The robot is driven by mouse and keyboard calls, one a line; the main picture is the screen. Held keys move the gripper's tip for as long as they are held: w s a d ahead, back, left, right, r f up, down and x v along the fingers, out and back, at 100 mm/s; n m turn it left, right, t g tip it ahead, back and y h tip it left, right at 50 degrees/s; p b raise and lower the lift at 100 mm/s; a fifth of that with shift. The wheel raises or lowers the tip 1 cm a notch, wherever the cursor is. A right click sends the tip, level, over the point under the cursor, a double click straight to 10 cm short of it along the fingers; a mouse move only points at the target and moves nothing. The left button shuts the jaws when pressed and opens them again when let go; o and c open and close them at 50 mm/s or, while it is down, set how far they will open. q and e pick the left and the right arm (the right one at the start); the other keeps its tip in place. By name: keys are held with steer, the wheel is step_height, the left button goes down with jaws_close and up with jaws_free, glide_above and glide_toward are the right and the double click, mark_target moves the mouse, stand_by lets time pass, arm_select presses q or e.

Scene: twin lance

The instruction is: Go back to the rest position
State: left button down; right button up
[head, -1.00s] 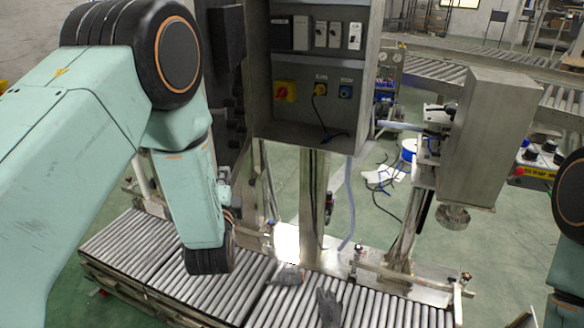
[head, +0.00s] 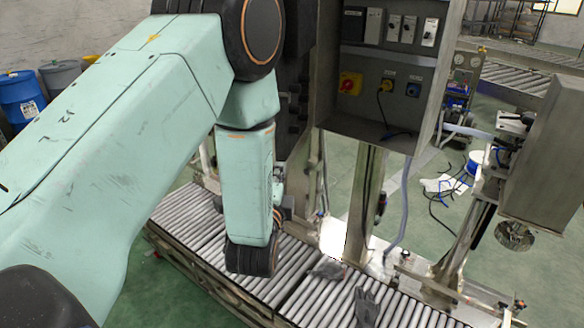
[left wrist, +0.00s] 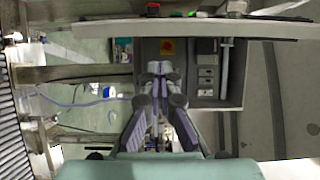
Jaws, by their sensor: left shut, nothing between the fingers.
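My left arm (head: 245,185) comes in from the left in the head view, bends at a black joint, and its lower link hangs down in front of the roller conveyor. The left gripper's fingers are not clear in the head view. In the left wrist view my left gripper (left wrist: 156,68) has its two fingertips together, with nothing between them. It points towards the grey control box (left wrist: 205,62), with a visible gap I cannot measure. My right arm and gripper are out of view.
The roller conveyor (head: 190,222) runs below my left arm, with two grey glove-like pieces (head: 367,306) on it. The open control box (head: 385,85) stands on a post behind. A metal stand (head: 470,230) is at the right. Blue and grey barrels (head: 20,97) stand far left.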

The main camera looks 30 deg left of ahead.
arm_select(q)
steer(key=s, duration=0.4)
steer(key=shift+a, duration=0.25)
steer(key=shift+a, duration=0.1)
